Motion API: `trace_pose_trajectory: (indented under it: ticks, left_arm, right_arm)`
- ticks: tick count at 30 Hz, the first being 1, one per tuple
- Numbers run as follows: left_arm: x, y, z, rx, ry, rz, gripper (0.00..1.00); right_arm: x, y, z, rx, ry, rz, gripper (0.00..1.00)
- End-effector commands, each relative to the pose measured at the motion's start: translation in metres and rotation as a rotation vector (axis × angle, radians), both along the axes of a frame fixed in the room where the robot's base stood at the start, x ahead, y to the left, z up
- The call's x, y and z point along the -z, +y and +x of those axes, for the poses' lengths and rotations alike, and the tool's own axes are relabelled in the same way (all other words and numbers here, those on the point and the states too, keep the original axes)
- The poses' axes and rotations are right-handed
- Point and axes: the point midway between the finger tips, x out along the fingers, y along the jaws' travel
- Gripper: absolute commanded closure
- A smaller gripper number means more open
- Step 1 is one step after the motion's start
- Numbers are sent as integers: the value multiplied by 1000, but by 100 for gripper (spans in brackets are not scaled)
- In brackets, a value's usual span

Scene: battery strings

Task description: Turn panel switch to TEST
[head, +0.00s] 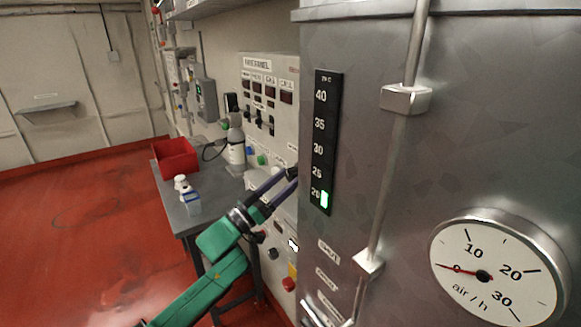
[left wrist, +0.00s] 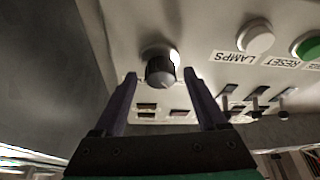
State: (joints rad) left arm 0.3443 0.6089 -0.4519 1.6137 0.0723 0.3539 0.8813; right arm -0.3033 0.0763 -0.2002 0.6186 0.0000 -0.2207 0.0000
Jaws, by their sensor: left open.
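The control panel (head: 268,75) is a pale upright face with meters and small switches, partly hidden by the steel cabinet on the right. In the left wrist view a round dark grey knob (left wrist: 160,70) stands out from the panel face (left wrist: 205,25), with a pale mark on its rim. My left gripper (head: 284,179) reaches toward the panel and is open. In the left wrist view its two fingers (left wrist: 160,77) appear on either side of the knob, with gaps; I cannot tell how deep they reach. The knob's position labels are not readable. My right gripper is not in view.
The steel cabinet (head: 480,120) with a rod and an air dial (head: 497,270) stands close on the right. A grey table (head: 215,208) holds a red bin (head: 175,157) and bottles. LAMPS (left wrist: 257,38) and RESET (left wrist: 308,46) buttons sit near the knob.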

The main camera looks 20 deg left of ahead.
Motion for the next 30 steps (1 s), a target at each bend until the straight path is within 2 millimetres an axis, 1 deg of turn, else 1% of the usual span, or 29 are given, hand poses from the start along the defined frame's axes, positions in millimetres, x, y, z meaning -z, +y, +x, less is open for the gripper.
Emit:
trace_pose_trajectory:
  ticks: [1, 3, 11, 12, 14, 15, 17, 18, 25, 30]
  left_arm:
    - [-6, -4, 6, 0, -1, -1, 26]
    - [-7, -8, 11, 0, -1, 1, 26]
    - [-5, -10, 13, 0, 1, 2, 26]
    - [-5, -10, 13, 0, 1, 2, 33]
    - [-5, -10, 13, -1, 1, 2, 56]
    - [-5, -10, 13, -1, 1, 2, 72]
    - [-5, -9, 13, -1, 1, 2, 95]
    - [-5, -9, 13, -1, 1, 2, 100]
    - [-4, -9, 13, -1, -7, 10, 100]
    - [-3, -9, 13, -1, -38, 47, 100]
  right_arm:
    - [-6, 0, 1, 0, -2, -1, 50]
    - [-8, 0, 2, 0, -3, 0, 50]
    - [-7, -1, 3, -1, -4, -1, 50]
    - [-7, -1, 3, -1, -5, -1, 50]
    - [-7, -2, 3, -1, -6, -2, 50]
    - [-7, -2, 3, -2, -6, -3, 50]
    - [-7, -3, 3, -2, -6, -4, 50]
    - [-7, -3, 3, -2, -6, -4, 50]
    - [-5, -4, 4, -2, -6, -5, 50]
    - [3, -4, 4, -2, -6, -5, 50]
